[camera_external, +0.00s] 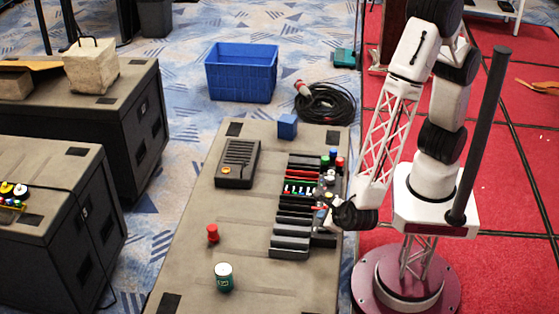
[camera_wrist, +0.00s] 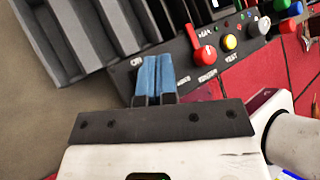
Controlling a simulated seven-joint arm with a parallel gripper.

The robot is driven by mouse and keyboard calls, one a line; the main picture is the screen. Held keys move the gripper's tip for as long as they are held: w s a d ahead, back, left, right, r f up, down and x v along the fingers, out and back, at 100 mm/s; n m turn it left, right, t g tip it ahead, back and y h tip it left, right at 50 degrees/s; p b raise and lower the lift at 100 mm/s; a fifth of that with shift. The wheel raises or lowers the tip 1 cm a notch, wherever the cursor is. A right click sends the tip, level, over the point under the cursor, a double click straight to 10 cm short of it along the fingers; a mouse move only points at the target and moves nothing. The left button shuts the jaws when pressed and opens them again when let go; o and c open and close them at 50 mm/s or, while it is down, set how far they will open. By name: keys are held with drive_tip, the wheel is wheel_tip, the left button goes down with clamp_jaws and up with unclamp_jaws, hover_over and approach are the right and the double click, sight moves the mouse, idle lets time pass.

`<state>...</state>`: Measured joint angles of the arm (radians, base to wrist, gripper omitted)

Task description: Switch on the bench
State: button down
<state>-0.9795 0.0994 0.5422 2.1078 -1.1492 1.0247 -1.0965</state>
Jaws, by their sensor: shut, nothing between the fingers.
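The bench's dark control strip (camera_wrist: 218,62) crosses the upper part of the wrist view. It carries a red pointer knob (camera_wrist: 204,53), a yellow button (camera_wrist: 230,43), a white button (camera_wrist: 259,26) and a red button (camera_wrist: 287,26). In the external view my gripper (camera_external: 331,209) is at the right side of the ribbed unit (camera_external: 292,222).
The grey case top (camera_external: 190,270) also bears a black speaker-like box (camera_external: 237,163), a blue cube (camera_external: 287,126), a red knob-like piece (camera_external: 213,234) and a green can (camera_external: 224,277). A blue crate (camera_external: 241,72) and coiled cable (camera_external: 325,104) lie behind.

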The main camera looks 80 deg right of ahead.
drive_tip(key=shift+s+a+r, duration=0.1)
drive_tip(key=shift+s+r, duration=0.05)
drive_tip(key=shift+r, duration=0.9)
drive_tip(key=shift+s+r, duration=0.15)
drive_tip(key=shift+r, duration=0.85)
drive_tip(key=shift+f, duration=0.1)
drive_tip(key=w+d+r+m+g+y, duration=0.1)
drive_tip(key=d+r+m+g, duration=0.2)
drive_tip(key=d+r+m, duration=0.65)
drive_tip(key=d+r+m+g, duration=0.3)
drive_tip(key=d+r+m, duration=0.3)
drive_tip(key=d, duration=0.6)
drive_tip(key=s+d+r+m+y, duration=0.3)
drive_tip(key=s+d+r+m, duration=0.2)
drive_tip(key=d+m, duration=0.3)
drive_tip(key=s+d+r+m+t+y, duration=0.1)
drive_tip(key=s+d+r+m+y, duration=0.2)
drive_tip(key=s+d+r+m, duration=0.3)
drive_tip(key=shift+s+d+m, duration=0.65)
drive_tip(key=shift+d+m, duration=0.35)
drive_tip(key=shift+m, duration=1.75)
drive_tip(key=c, duration=1.8)
unclamp_jaws()
drive_tip(key=shift+c, duration=0.2)
